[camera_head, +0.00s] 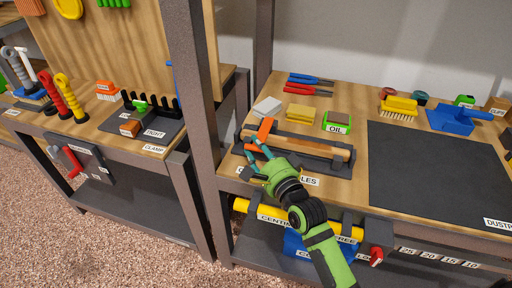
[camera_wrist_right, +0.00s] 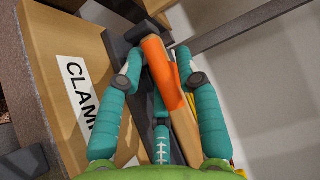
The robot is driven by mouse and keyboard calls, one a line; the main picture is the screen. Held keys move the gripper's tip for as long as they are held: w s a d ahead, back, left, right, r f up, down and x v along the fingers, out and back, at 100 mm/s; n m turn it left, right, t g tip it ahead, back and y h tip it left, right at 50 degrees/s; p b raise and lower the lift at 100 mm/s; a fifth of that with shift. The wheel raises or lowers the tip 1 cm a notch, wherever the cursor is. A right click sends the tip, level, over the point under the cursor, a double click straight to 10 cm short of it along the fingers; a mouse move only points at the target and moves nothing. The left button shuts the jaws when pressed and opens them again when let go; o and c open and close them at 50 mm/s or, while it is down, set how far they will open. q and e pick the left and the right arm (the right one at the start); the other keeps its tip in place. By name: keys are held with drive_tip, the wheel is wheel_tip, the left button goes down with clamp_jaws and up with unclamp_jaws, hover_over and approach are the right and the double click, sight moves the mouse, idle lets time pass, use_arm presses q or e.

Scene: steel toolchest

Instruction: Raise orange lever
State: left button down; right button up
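The orange lever (camera_head: 265,128) is an orange block on a wooden bar at the left end of the dark clamp fixture (camera_head: 338,168) on the right bench. It also shows in the right wrist view (camera_wrist_right: 160,72), slanting along the wooden bar (camera_wrist_right: 186,132). My right gripper (camera_head: 252,146) is at the lever's near end, its teal fingers spread. In the right wrist view the gripper (camera_wrist_right: 158,60) has a finger on each side of the orange part and a third below. The tips are close to it; contact is unclear. My left gripper is not in view.
Behind the fixture lie red and blue pliers (camera_head: 308,79), a yellow block (camera_head: 300,113) and a green-based OIL block (camera_head: 338,122). A dark mat (camera_head: 440,165) is right. A steel post (camera_head: 200,110) stands left. A yellow tube (camera_head: 290,218) runs under the front edge.

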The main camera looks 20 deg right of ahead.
drive_tip(key=shift+w+a, duration=0.1)
drive_tip(key=shift+w, duration=0.3)
clamp_jaws()
drive_tip(key=shift+r, duration=0.1)
